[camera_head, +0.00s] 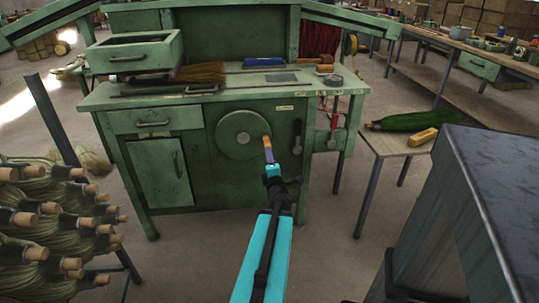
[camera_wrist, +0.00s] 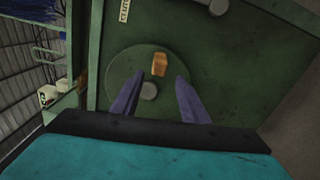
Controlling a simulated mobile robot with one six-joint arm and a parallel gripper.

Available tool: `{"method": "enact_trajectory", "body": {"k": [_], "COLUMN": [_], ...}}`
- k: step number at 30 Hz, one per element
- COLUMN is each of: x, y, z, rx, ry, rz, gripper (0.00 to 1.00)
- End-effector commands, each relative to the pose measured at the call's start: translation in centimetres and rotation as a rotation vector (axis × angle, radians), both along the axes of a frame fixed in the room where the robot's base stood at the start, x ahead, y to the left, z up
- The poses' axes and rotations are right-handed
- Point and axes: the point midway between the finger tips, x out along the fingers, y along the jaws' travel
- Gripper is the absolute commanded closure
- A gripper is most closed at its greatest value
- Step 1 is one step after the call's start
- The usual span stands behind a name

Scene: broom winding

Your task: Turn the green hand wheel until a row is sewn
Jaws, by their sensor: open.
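The green hand wheel (camera_head: 235,140) is a round disc on the front of the green workbench. In the wrist view the wheel (camera_wrist: 120,77) fills the middle, with a grey hub (camera_wrist: 149,91). Its orange-brown handle (camera_wrist: 160,64) stands near the rim; it also shows at the wheel's right side in the head view (camera_head: 265,140). My gripper (camera_head: 269,158) is in front of the handle. In the wrist view my gripper (camera_wrist: 159,76) has its two dark fingers apart, with the handle just past the fingertips and between their lines. I cannot tell the remaining depth or any contact.
The workbench (camera_head: 220,98) carries a broom head (camera_head: 200,73) and a blue item (camera_head: 264,62). A black lever (camera_head: 297,137) is right of the wheel. Bundled brooms (camera_head: 50,225) stand lower left. A side table (camera_head: 385,146) is at right. The floor before the bench is clear.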

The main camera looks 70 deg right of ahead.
Motion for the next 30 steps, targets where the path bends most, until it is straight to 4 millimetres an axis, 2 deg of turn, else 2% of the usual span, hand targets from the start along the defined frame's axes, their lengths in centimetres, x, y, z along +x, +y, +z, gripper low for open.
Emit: {"method": "enact_trajectory", "body": {"k": [15, 30], "x": [-0.71, -0.78], "y": [1.01, 1.12], "z": [0.29, 0.10], "rx": [-0.003, -0.003], "ry": [0.000, -0.001], "rz": [-0.008, -0.010], "gripper": [0.59, 0.59]}}
